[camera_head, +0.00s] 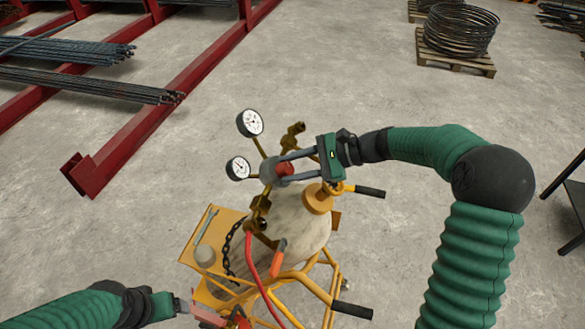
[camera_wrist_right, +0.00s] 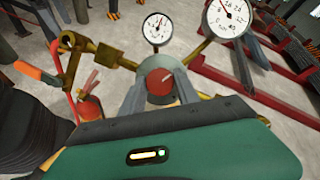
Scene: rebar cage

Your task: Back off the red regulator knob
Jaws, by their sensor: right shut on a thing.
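The red regulator knob (camera_head: 285,169) sits at the front of a grey regulator body (camera_head: 267,170) on top of the cylinder cart. My right gripper (camera_head: 281,167) reaches in from the right, with its two fingers on either side of the knob and shut on it. In the right wrist view the knob (camera_wrist_right: 160,82) shows red between the fingertips, with a pale mark on its face. Two round white gauges (camera_head: 250,123) (camera_head: 238,168) stand on brass stems beside the regulator. My left gripper (camera_head: 193,309) is at the bottom left near a red object; its jaws are unclear.
Black-tipped bars (camera_head: 352,310) stick out right. Red racks with rebar (camera_head: 91,174) stand at the left. A pallet of coiled wire (camera_head: 459,30) lies behind. Concrete floor between is clear.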

